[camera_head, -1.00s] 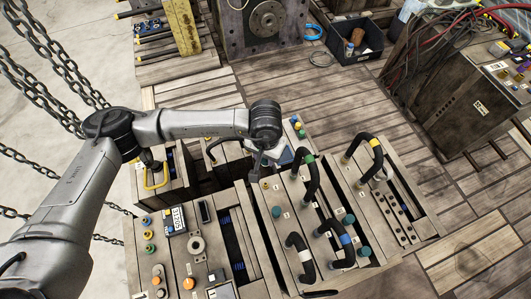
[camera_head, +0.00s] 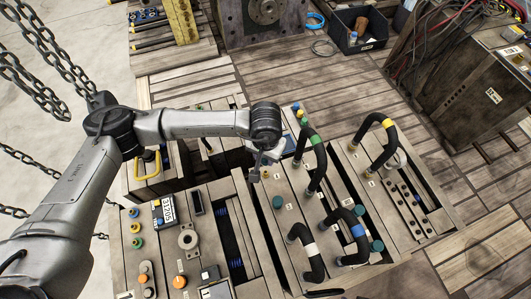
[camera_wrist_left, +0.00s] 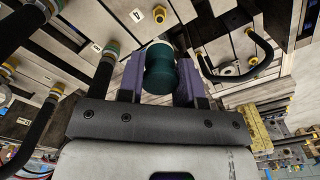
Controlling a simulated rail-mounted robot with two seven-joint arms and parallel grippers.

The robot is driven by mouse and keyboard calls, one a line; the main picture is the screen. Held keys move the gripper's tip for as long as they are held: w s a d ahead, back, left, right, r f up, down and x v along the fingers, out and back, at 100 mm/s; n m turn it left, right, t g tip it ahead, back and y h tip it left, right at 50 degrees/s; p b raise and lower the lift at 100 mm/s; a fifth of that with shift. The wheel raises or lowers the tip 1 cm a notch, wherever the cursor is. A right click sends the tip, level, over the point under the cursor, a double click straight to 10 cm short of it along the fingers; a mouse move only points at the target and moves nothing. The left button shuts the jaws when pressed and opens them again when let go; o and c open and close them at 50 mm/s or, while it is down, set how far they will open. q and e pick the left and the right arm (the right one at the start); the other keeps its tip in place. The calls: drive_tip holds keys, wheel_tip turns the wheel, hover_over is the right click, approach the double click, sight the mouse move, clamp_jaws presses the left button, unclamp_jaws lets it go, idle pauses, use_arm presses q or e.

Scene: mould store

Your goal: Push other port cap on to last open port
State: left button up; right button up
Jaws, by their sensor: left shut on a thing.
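My left gripper (camera_head: 256,174) hangs over the hose-fitted mould block (camera_head: 300,208), beside a brass port (camera_head: 265,175). In the left wrist view its purple fingers (camera_wrist_left: 160,80) are shut on a teal port cap (camera_wrist_left: 160,68). The held cap is hard to make out in the head view. A bare brass port (camera_wrist_left: 160,14) shows beyond the cap, apart from it in the picture. My right gripper is not in view.
A control block (camera_head: 185,240) stands at left. Chains (camera_head: 35,70) hang at far left.

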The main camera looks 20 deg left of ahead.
use_arm(q)
drive_tip(key=b, duration=0.5)
hover_over(266, 172)
drive_tip(key=shift+f, duration=3.25)
drive_tip(key=shift+a+f, duration=0.1)
drive_tip(key=shift+f+b, duration=0.2)
drive_tip(key=shift+b, duration=0.3)
drive_tip(key=shift+f+b, duration=0.65)
drive_tip(key=shift+f, duration=0.05)
